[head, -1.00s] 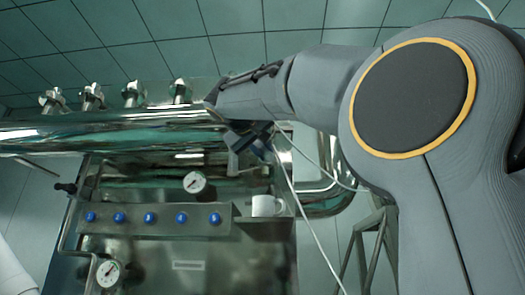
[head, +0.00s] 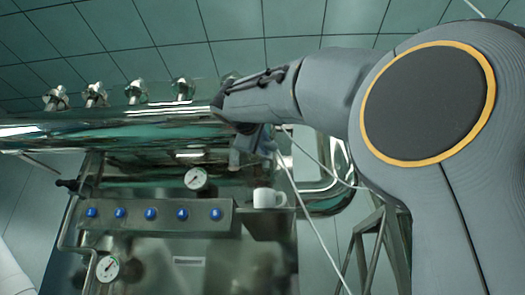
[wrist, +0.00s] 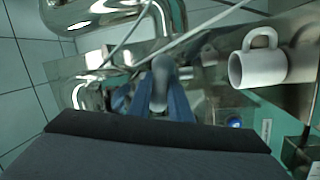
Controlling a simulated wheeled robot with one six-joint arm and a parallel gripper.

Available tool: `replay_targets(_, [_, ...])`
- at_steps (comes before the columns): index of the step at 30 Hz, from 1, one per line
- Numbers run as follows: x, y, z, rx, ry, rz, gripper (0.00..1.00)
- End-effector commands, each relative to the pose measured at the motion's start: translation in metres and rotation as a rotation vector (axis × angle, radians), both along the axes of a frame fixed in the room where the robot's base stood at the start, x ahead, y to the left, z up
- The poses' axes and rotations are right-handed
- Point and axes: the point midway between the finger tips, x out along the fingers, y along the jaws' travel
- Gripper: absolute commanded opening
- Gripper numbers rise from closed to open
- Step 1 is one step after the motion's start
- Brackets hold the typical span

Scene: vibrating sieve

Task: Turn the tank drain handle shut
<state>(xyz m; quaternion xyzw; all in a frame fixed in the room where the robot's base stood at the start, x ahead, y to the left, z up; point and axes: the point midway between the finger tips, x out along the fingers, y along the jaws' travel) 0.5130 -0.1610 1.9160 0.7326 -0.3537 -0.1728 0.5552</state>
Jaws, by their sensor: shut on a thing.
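My gripper (head: 250,150) is below the large shiny horizontal tank pipe, at its right part, with the fingers pointing down. In the wrist view, the blue fingers (wrist: 160,105) are shut on a grey, rounded handle (wrist: 161,70), which I take to be the tank drain handle. Its tip shows between and beyond the fingers, and its lower part is hidden by them. In the head view I cannot make out the handle apart from the gripper. How far the handle is turned cannot be told.
Blue buttons (head: 150,214) and a gauge (head: 196,179) are to the left. A pale cable (head: 305,205) hangs close by on the right.

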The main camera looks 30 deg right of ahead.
Motion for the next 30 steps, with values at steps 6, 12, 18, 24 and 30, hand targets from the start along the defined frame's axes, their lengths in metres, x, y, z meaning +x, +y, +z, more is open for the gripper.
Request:
replay_targets(6, [0.0003, 0.0002, -0.002, -0.131, 0.089, 0.0, 0.0])
replay_targets(12, [0.0006, 0.0, -0.0018, -0.211, 0.143, 0.0, 0.0])
replay_targets(18, [0.0007, 0.0002, -0.0021, -0.251, 0.173, 0.0, 0.0])
replay_targets(24, [0.0009, 0.0004, -0.0021, -0.264, 0.181, 0.001, 0.0])
replay_targets(30, [0.0009, 0.0004, -0.0021, -0.264, 0.181, 0.001, 0.0])
